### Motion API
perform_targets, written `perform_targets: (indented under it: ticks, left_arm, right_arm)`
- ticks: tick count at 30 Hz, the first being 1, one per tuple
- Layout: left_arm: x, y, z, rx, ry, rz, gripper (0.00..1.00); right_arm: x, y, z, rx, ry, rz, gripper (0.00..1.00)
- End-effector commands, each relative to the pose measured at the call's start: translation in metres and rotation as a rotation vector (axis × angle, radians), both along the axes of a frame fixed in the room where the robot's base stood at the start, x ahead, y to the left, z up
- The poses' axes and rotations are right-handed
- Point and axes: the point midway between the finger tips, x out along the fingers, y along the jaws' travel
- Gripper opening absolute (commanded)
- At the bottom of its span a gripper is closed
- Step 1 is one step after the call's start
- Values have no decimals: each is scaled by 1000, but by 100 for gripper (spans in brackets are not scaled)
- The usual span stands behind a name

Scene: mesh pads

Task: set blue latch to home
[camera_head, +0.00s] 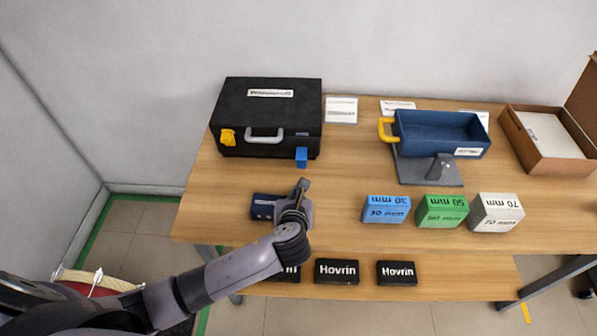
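The blue latch (301,157) is on the front right of a black case (240,112) that stands at the back left of the wooden table. It hangs upright at the case's front edge. A yellow latch (228,138) is at the front left of the same case and looks tilted. My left gripper (304,184) is in front of the case, just below the blue latch in the picture, with a small gap seen between them. Its fingers are small and seen from behind, so their opening is unclear. My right gripper is out of view.
Blue (386,210), green (443,211) and white (497,213) blocks stand to the right. Behind them are a blue bin (440,133) and a cardboard box (548,145). Black Hovrin boxes (337,271) lie on the lower shelf.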

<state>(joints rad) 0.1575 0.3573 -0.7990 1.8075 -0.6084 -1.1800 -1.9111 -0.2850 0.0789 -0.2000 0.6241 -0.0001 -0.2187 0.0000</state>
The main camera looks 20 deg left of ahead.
Motion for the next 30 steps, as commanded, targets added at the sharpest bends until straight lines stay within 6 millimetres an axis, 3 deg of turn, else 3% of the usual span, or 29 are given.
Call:
perform_targets:
  ticks: [9,21,30]
  left_arm:
    - [6,2,-3,1,0,2,0]
    - [60,14,-34,0,0,2,0]
    - [82,20,-48,0,1,1,0]
  right_arm:
    - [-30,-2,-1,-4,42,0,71]
    - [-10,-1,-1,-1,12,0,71]
    - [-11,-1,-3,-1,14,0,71]
